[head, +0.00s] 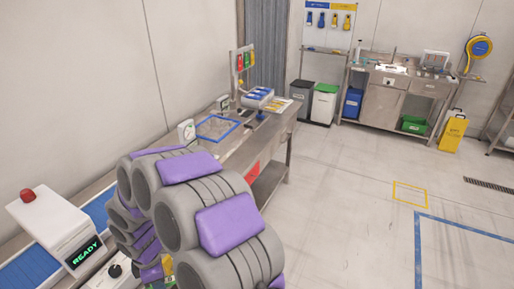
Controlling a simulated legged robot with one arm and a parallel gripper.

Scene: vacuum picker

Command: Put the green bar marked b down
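My grey arm with purple pads fills the lower middle of the head view. My gripper's fingertips do not show, and the arm may hide them. I cannot make out a green bar marked b. A small patch of green and yellow (168,266) shows low between the arm parts, too little to tell what it is. A metal workbench (232,153) runs along the left wall behind the arm. A blue-outlined rectangle (218,128) is marked on its top, and the part of it I see looks empty.
A white box reading READY (52,222) stands at lower left beside blue strips. The floor at right is open, with a yellow stand (453,131) farther back.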

